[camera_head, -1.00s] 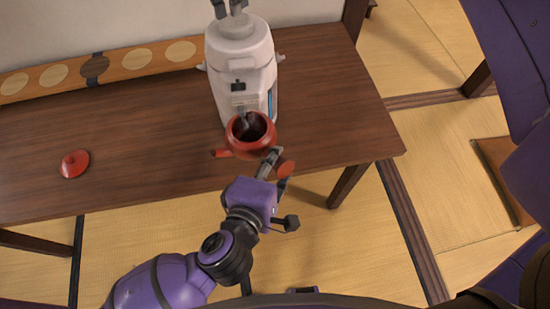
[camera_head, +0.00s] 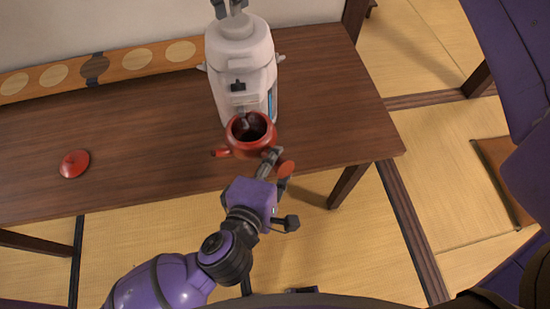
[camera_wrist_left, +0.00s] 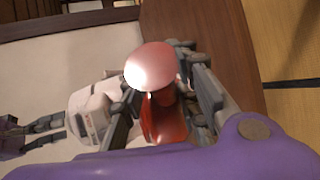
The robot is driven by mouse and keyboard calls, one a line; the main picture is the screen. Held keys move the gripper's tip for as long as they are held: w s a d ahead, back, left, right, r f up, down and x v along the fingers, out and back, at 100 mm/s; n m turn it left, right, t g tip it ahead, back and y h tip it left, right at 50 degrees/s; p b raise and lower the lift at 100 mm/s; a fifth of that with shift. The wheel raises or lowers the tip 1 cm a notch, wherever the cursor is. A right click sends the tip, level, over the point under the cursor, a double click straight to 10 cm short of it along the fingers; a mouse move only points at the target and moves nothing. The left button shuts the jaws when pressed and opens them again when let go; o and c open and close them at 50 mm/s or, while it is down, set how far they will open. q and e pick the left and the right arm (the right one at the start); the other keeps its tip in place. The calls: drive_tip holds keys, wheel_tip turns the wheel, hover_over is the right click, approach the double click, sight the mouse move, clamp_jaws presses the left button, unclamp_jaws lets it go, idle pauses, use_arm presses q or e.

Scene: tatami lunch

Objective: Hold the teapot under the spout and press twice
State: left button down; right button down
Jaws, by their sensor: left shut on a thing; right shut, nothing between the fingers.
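A red teapot (camera_head: 236,138), open at the top, is held at the front of the white dispenser (camera_head: 226,65), with its dark opening just below the dispenser's spout (camera_head: 243,120). My left gripper (camera_head: 271,160) is shut on the teapot's side handle, whose round red end (camera_head: 287,168) sticks out. In the left wrist view, the handle end (camera_wrist_left: 150,66) and part of the red teapot (camera_wrist_left: 165,122) lie between the fingers (camera_wrist_left: 162,100). My right gripper (camera_head: 229,8) is shut and empty at the dispenser's top; the frame edge cuts it off. Liquid inside the teapot cannot be made out.
The red lid (camera_head: 74,163) lies on the wooden table (camera_head: 140,130) at left. A long board with round pale spots (camera_head: 145,58) lies along the table's back edge. The table between lid and teapot is clear. A brown cushion (camera_head: 500,170) lies on the floor at right.

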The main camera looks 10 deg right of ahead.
sight(236, 21)
drive_tip(key=shift+f, duration=0.3)
drive_tip(key=shift+f, duration=0.35)
drive_tip(key=shift+f, duration=1.25)
drive_tip(key=shift+s, duration=0.1)
drive_tip(key=shift+r, duration=2.05)
drive_tip(key=shift+r, duration=0.1)
idle(0.4)
